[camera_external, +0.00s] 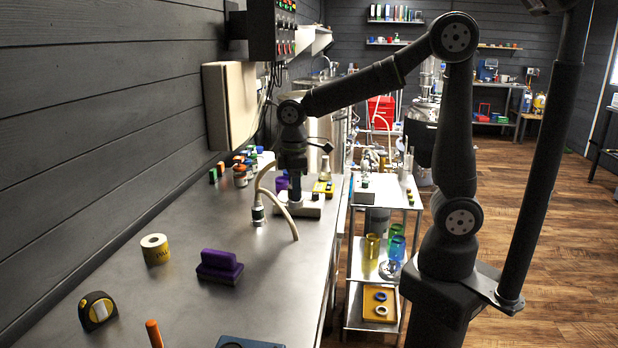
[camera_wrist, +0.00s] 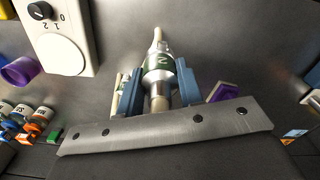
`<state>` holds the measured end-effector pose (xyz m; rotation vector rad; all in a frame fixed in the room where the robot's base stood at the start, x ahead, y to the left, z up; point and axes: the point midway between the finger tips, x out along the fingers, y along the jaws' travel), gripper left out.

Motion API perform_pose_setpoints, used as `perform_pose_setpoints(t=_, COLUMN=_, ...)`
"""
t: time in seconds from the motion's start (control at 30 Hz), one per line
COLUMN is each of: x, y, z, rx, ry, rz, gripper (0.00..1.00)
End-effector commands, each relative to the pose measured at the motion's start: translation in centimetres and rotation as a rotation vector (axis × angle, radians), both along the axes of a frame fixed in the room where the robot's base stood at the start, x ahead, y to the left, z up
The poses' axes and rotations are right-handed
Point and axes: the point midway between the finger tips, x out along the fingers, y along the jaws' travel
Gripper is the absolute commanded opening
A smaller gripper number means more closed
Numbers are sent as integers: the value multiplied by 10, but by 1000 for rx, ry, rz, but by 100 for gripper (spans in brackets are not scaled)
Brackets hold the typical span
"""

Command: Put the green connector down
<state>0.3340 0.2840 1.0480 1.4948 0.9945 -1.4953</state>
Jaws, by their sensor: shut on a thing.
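The green connector (camera_wrist: 160,68), a metal cylinder with a green band marked 2, stands between the blue fingers of my gripper (camera_wrist: 158,92) in the wrist view. My gripper is shut on it. A pale tube end rises beyond the connector. In the external view my gripper (camera_external: 295,203) points down over the steel bench, by the white device; I cannot clearly make out the held connector there. A pale hose (camera_external: 264,180) loops left of my gripper to a metal fitting (camera_external: 258,214). Another green-marked white piece (camera_wrist: 123,82) shows partly behind the left finger.
On the bench (camera_external: 205,310) are a purple block (camera_external: 219,267), a tape roll (camera_external: 155,249), a tape measure (camera_external: 97,311) and an orange-handled tool (camera_external: 154,334). The white knob device (camera_wrist: 62,38) and small bottles (camera_wrist: 20,115) are close by. The bench's middle is mostly clear.

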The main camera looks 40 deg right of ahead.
Motion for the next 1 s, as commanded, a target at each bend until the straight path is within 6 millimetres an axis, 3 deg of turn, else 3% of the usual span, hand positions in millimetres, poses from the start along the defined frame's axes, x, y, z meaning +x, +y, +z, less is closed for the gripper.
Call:
perform_pose_setpoints(t=0.3, x=69, y=32, z=3, rx=0, ry=0, rz=-3, gripper=7)
perform_pose_setpoints(t=0.47, x=90, y=41, z=2, rx=0, ry=0, rz=-4, gripper=7)
perform_pose_setpoints(t=0.67, x=88, y=66, z=-12, rx=-1, ry=2, rz=2, gripper=7)
perform_pose_setpoints(t=1.0, x=66, y=136, z=-56, rx=-1, ry=0, rz=1, gripper=7)
